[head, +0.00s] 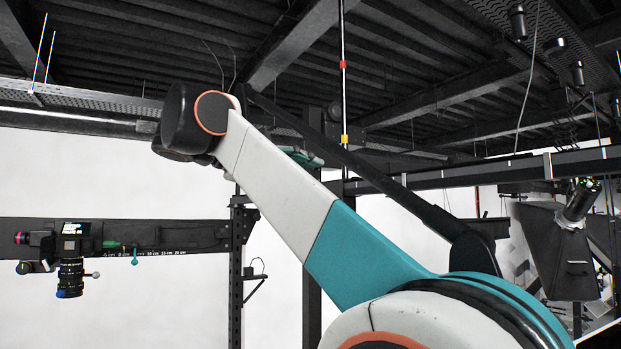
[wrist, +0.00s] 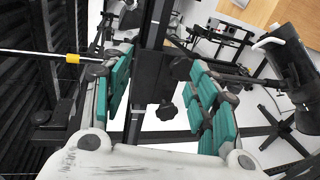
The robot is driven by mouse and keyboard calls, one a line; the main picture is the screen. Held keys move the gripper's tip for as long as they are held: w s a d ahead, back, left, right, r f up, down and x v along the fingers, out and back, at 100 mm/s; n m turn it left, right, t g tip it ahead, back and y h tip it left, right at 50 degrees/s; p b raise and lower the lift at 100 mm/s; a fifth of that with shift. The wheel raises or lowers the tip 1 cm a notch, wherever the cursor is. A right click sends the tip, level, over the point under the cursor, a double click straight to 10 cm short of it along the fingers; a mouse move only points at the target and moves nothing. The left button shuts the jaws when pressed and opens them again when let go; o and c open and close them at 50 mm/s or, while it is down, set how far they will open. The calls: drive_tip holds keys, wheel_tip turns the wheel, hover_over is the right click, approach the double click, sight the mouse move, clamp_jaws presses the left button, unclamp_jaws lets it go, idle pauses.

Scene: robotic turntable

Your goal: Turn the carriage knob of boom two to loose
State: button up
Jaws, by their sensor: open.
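My gripper (wrist: 156,66) is open in the wrist view, its teal-padded fingers on either side of a dark upright post. A black lobed knob (wrist: 167,109) shows between the fingers, apart from both pads. Another dark knob-like part (wrist: 181,69) sits above it, close to the right finger. I cannot tell which of these, if any, is the carriage knob of boom two, or how it is set. In the head view, my gripper (head: 306,157) is mostly hidden behind my arm, with only a bit of teal showing beside dark metalwork.
A camera (head: 70,260) hangs at the left on a horizontal boom (head: 160,237) with a centimetre scale. A thin rod (head: 344,100) with red and yellow bands stands near my gripper. Dark beams and a black lamp housing (head: 552,250) crowd the right.

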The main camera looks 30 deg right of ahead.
drive_tip(key=f+v, duration=0.2)
drive_tip(key=v, duration=0.8)
drive_tip(key=shift+w+a, duration=0.2)
drive_tip(key=shift+a, duration=0.4)
idle(0.4)
idle(0.4)
